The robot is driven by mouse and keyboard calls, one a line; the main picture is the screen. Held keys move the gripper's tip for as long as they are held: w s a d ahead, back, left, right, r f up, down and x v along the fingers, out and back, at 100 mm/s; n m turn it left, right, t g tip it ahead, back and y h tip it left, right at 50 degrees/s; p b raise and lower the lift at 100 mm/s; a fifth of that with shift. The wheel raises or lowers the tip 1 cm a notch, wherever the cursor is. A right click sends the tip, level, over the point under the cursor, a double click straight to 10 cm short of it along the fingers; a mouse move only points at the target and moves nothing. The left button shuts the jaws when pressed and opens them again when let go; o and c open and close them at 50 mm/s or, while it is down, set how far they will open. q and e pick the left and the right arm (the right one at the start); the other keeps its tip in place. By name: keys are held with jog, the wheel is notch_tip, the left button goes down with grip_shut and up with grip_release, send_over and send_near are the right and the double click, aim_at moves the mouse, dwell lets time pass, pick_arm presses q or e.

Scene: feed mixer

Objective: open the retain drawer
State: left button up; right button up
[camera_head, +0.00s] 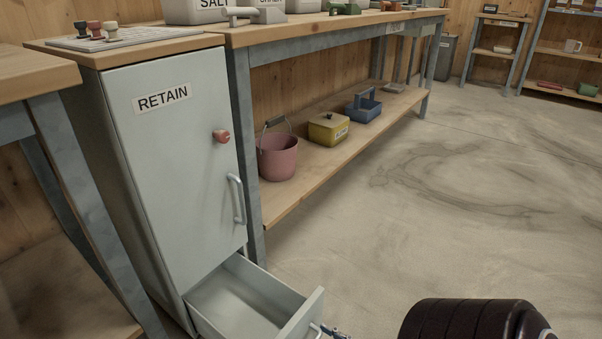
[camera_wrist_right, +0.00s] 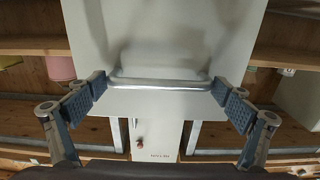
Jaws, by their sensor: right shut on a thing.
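The grey retain cabinet (camera_head: 178,190) carries a RETAIN label, a red knob (camera_head: 221,136) and a vertical door handle (camera_head: 237,199). Its bottom drawer (camera_head: 312,312) stands pulled out, and the part of its inside that shows is empty. The bar handle (camera_head: 318,331) on the drawer front shows at the bottom edge of the head view. In the right wrist view, the drawer handle (camera_wrist_right: 160,84) runs between the fingertips of my right gripper (camera_wrist_right: 160,88), which is shut on it lengthwise. Only a bit of this gripper shows in the head view. My left gripper is not in view.
A long workbench stands right of the cabinet; its lower shelf (camera_head: 290,202) holds a pink bucket (camera_head: 278,156), a yellow box (camera_head: 328,129) and a blue caddy (camera_head: 363,106). Another table (camera_head: 36,74) stands close at left. The floor (camera_head: 460,200) at right is clear.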

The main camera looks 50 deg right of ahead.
jog(key=shift+d, duration=0.1)
jog(key=o, duration=1.3)
jog(key=shift+s, duration=0.1)
jog(key=s, duration=0.8)
jog(key=s+d, duration=0.1)
jog(key=s, duration=0.2)
jog(key=shift+s, duration=0.4)
